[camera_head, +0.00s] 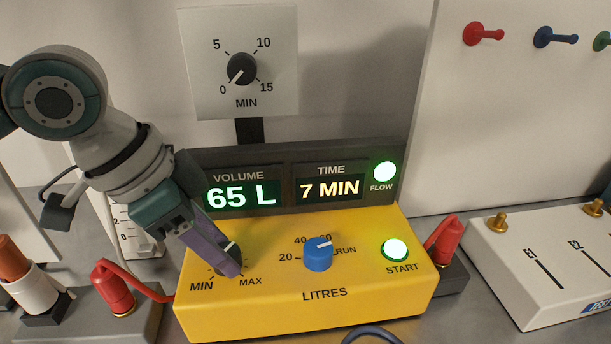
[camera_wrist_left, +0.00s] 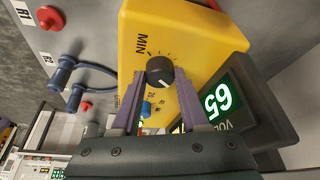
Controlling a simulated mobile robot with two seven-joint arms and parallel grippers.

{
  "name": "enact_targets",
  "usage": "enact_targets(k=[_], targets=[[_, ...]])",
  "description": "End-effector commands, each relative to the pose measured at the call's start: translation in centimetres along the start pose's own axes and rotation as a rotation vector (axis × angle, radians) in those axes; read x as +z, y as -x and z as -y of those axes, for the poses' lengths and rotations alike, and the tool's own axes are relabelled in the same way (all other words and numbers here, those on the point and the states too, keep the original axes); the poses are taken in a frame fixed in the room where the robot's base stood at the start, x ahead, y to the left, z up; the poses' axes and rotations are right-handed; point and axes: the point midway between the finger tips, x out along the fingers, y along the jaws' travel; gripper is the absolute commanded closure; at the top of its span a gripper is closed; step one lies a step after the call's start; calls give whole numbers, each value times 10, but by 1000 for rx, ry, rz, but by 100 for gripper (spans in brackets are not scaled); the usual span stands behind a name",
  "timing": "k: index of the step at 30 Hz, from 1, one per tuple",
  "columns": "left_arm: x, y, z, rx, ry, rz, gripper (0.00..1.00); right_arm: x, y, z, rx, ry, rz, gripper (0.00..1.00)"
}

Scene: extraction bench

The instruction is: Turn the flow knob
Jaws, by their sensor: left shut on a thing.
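The flow knob is a black dial with a white mark, between MIN and MAX at the left of the yellow box (camera_head: 370,290). In the head view the knob (camera_head: 233,245) is partly hidden by my left gripper (camera_head: 227,262). In the left wrist view the knob (camera_wrist_left: 160,70) sits between the two purple-grey fingers of my left gripper (camera_wrist_left: 160,84), which is shut on it. Its white mark points up and right in the head view. The displays (camera_head: 240,195) read 65 L and 7 MIN, and the green FLOW lamp (camera_head: 384,172) is lit. My right gripper is not in view.
A blue litres knob (camera_head: 318,254) and a lit START button (camera_head: 396,249) are right of my gripper. A black timer dial (camera_head: 242,69) is on the panel behind. Red connectors (camera_head: 113,288) flank the box. A white labelled panel (camera_head: 550,262) stands at the right.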

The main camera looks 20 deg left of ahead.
Motion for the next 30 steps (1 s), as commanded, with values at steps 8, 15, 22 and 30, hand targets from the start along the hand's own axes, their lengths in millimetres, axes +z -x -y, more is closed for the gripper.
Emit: enact_targets(k=[8, 15, 22, 30], targets=[[0, 0, 0, 0, 0, 0, 93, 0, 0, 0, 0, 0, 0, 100], [0, 1, 0, 0, 4, 0, 100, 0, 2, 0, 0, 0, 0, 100], [-4, 7, -3, -51, 140, 1, 100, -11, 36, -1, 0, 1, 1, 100], [-1, 1, -2, -99, 246, -1, 100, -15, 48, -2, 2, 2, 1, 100]])
